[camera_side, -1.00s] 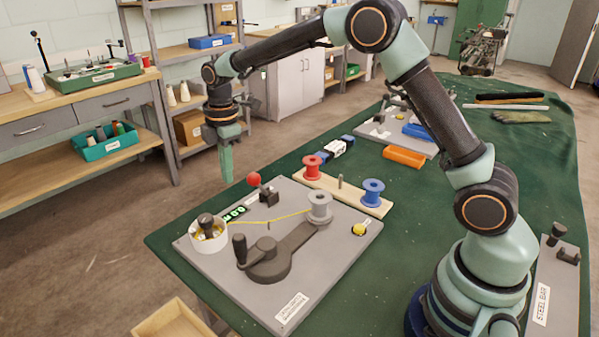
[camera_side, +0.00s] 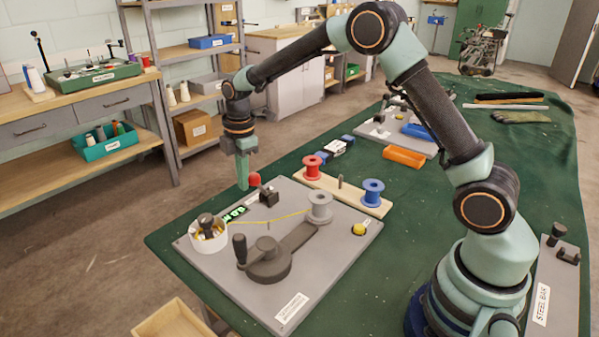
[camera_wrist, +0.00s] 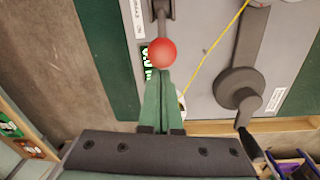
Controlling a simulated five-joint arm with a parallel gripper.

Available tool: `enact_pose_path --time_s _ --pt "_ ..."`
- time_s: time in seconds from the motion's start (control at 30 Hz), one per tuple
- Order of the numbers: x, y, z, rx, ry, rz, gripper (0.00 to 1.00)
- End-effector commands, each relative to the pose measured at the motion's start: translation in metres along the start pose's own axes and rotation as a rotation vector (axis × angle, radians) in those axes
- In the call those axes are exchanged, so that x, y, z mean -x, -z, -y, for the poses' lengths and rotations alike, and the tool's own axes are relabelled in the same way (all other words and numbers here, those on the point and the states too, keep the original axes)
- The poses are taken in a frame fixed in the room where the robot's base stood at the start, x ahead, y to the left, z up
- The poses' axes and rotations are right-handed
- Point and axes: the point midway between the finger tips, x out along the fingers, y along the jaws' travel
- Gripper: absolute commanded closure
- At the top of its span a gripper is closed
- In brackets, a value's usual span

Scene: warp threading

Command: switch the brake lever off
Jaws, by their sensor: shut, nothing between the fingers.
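The brake lever has a red ball knob (camera_side: 254,180) and a dark pivot block (camera_side: 268,195) at the back edge of the grey winding board (camera_side: 225,265). In the wrist view the red knob (camera_wrist: 162,53) lies just beyond my fingertips, with its lever arm running up the picture from it. My gripper (camera_side: 242,184) is shut and empty, pointing down just left of the knob; it also shows in the wrist view (camera_wrist: 161,75). I cannot tell whether the fingertips touch the knob. A green lit display (camera_side: 234,213) sits beside the lever, its text partly hidden in the wrist view.
A crank (camera_side: 262,255), a white cup with yellow thread (camera_side: 208,236) and a grey spool (camera_side: 319,207) stand on the board. A yellow thread runs between cup and spool. Red (camera_side: 312,167) and blue (camera_side: 373,192) spools stand on a wooden strip behind.

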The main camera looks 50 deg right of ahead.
Motion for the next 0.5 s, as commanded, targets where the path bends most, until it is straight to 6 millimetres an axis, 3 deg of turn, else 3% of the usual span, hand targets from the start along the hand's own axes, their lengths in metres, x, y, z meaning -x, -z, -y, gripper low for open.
enact_pose_path --time_s 0.5 --pt "0.0063 -0.0079 -0.0024 -0.001 -0.002 0.001 1.0"
